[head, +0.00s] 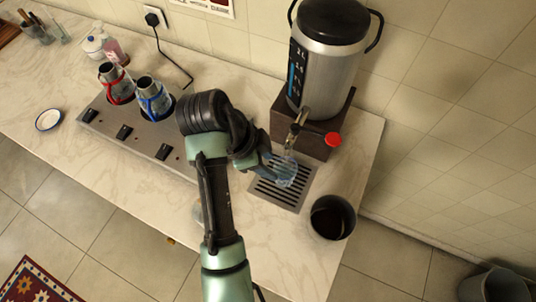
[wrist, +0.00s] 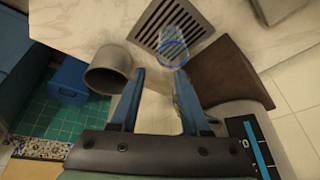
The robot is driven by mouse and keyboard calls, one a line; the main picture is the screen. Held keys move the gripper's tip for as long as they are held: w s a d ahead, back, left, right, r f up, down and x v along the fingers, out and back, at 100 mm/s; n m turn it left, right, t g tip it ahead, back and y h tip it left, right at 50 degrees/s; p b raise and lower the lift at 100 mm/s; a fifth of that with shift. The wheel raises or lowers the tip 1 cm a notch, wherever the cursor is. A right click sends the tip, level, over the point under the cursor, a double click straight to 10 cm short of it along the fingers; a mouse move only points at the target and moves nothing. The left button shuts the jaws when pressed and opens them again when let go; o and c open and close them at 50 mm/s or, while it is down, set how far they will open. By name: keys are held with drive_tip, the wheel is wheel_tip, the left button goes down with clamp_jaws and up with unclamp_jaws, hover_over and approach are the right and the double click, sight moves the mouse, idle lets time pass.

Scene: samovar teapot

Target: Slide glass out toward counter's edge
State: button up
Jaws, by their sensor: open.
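A clear glass (head: 287,174) with a bluish tint stands on the slotted drip tray (head: 297,203), under the tap (head: 298,122) of a steel urn. In the wrist view the glass (wrist: 174,48) shows a blue rim and sits just beyond my fingertips, nearer the right finger. My gripper (head: 266,163) is beside the glass, on its left in the head view; its blue fingers (wrist: 159,72) are apart with nothing clearly held between them. Whether a finger touches the glass cannot be told. My arm hides part of the counter (head: 345,165).
A dark open container (head: 333,216) stands at the counter's front right. Two small pots (head: 152,98) sit in a steel burner panel (head: 150,140) at left.

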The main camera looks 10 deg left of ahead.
sight(286, 182)
drive_tip(key=p+x, duration=0.1)
drive_tip(key=x, duration=1.2)
drive_tip(key=shift+w, duration=0.1)
drive_tip(key=shift+c, duration=0.2)
clamp_jaws()
